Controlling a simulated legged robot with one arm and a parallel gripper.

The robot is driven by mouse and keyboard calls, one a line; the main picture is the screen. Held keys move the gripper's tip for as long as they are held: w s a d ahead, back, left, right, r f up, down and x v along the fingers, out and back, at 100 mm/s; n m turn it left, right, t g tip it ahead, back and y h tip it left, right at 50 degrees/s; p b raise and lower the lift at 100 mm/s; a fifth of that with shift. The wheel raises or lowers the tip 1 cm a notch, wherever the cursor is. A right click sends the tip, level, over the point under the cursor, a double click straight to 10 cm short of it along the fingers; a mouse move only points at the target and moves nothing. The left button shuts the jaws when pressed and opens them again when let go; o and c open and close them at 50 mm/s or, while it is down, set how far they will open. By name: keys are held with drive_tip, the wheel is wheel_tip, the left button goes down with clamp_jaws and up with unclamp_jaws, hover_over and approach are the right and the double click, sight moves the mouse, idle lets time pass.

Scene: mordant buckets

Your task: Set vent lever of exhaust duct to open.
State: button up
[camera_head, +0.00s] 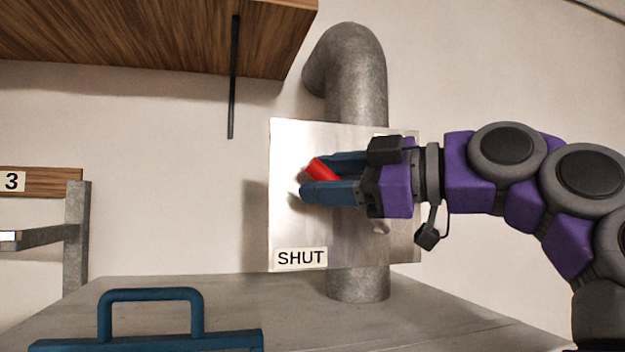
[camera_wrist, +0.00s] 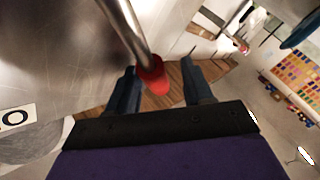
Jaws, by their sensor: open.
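The exhaust duct (camera_head: 358,85) is a grey pipe with a bend at the top, running behind a square metal plate (camera_head: 290,225). A "SHUT" label (camera_head: 300,258) is at the plate's lower left. The vent lever has a red tip (camera_head: 321,169); in the wrist view its metal rod (camera_wrist: 122,30) ends in the red tip (camera_wrist: 152,76). My gripper (camera_head: 318,175) is open in front of the plate, with the red tip between its blue fingers. In the wrist view my fingers (camera_wrist: 160,85) stand either side of the tip. The lever's pivot is hidden behind my gripper.
A wooden shelf (camera_head: 150,35) with a dark rod hanging down is at the upper left. A grey surface (camera_head: 240,310) lies below the plate, with a blue handle (camera_head: 150,295) in front. A board marked 3 (camera_head: 40,182) and metal bracket are at left.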

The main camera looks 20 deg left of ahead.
drive_tip(key=shift+w+a, duration=0.2)
drive_tip(key=shift+a, duration=0.1)
drive_tip(key=shift+w, duration=0.1)
drive_tip(key=shift+d+r, duration=0.15)
drive_tip(key=shift+d, duration=0.3)
drive_tip(key=shift+a, duration=0.9)
drive_tip(key=c, duration=0.5)
drive_tip(key=shift+w+d, duration=0.1)
clamp_jaws()
